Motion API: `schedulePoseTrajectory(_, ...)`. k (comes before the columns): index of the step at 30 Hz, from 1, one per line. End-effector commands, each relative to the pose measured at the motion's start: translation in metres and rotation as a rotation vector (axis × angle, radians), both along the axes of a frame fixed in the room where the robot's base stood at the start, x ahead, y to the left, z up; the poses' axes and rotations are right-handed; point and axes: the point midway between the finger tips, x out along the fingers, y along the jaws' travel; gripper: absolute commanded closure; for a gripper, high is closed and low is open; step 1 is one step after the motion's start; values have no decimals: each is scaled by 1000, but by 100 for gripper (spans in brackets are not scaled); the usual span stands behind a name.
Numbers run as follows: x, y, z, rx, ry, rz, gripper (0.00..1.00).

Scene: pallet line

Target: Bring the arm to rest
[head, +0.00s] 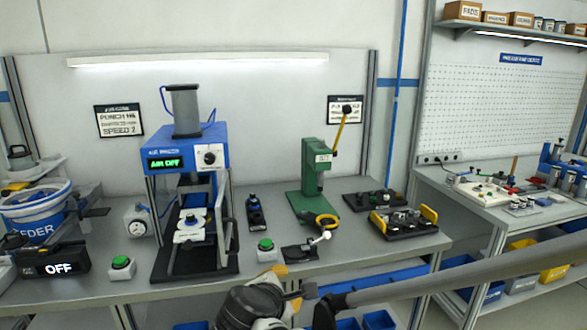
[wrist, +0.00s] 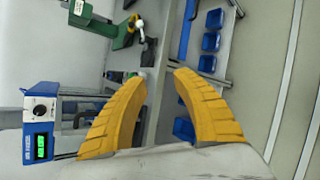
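My gripper (wrist: 160,72) shows in the wrist view with its two yellow ribbed fingers spread apart. It is open, and nothing is held between the fingers. In the head view my arm reaches in from the right, low in front of the workbench's front edge. There my gripper is small and mostly hidden by my own wrist, so its fingers are hard to make out.
The bench (head: 80,302) holds a blue press (head: 185,145) reading AIR OFF, a green lever press (head: 316,170), green buttons (head: 121,262) and a tool tray (head: 405,220). Blue bins (wrist: 209,41) sit below. Open floor (wrist: 262,50) lies right in the wrist view.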

Motion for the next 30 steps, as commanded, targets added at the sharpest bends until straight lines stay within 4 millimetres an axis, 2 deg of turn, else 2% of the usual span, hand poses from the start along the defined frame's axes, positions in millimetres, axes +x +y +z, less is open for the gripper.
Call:
schedulePoseTrajectory(1,-9,-38,3,122,24,-105,67)
schedulePoseTrajectory(3,-26,-78,5,317,50,-256,67)
schedulePoseTrajectory(6,-58,-126,4,595,71,-485,67)
schedulePoseTrajectory(9,-94,-163,2,872,72,-721,67)
schedulePoseTrajectory(12,-129,-186,-1,1128,57,-945,67)
schedulePoseTrajectory(15,-156,-198,-5,1338,35,-1125,67)
schedulePoseTrajectory(19,-176,-203,-8,1515,14,-1273,67)
schedulePoseTrajectory(23,-182,-204,-8,1584,5,-1330,67)
schedulePoseTrajectory(30,-182,-204,-8,1589,5,-1332,67)
